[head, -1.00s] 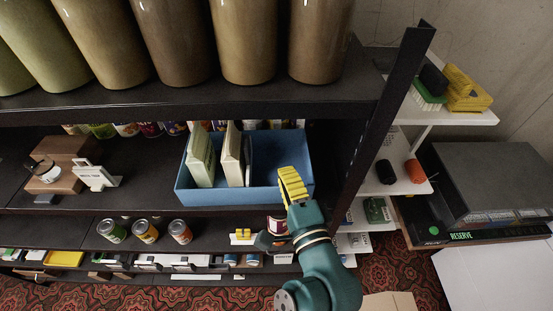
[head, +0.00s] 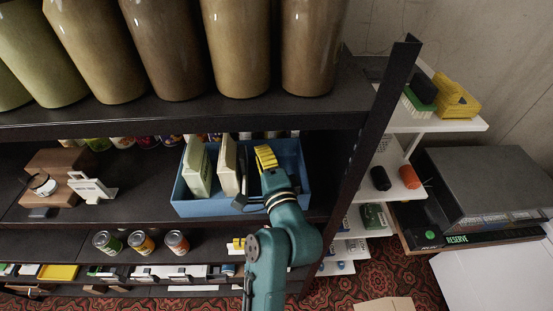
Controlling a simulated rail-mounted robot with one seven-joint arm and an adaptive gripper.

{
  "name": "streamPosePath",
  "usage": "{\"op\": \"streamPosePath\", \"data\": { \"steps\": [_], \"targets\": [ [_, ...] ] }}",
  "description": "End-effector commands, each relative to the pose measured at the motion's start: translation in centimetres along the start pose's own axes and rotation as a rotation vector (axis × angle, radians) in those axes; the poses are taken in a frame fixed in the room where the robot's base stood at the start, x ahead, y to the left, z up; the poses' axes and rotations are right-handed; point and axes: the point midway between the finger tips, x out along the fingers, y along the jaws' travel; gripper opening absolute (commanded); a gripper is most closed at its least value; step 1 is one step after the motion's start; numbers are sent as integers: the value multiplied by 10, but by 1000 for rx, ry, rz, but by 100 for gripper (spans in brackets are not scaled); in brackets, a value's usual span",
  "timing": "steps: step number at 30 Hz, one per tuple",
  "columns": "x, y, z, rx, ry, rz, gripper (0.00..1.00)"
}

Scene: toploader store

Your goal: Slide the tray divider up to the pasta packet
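A blue tray (head: 196,208) sits on the middle shelf. Two pale upright packets stand in its left half: a greenish one (head: 198,168) and a cream one (head: 228,168). I cannot tell which is the pasta packet. A thin pale edge shows just right of the cream packet; I cannot tell whether it is the divider. My gripper (head: 257,178) reaches over the tray's front wall into the right half, just right of the cream packet. Its yellow finger shows inside the tray and a dark part shows near the front wall. My wrist hides the rest, including any contact.
Large brown jars (head: 238,50) stand on the shelf above, close over the tray's back. A dark post (head: 372,150) rises at right. Several cans (head: 141,243) stand on the shelf below. A small white sign (head: 92,188) and a brown block stand left of the tray.

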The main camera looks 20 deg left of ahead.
Motion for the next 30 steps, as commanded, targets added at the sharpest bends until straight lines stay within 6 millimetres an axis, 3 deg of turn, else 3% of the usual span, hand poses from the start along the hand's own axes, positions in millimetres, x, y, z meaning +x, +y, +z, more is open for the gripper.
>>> {"op": "streamPosePath", "data": {
  "steps": [4,14,20,30],
  "targets": [
    [3,-1,14,0,0,0,0],
    [4,0,16,0,2,0,0],
    [7,-2,30,1,0,2,0],
    [6,1,27,0,2,0,0]
  ]
}}
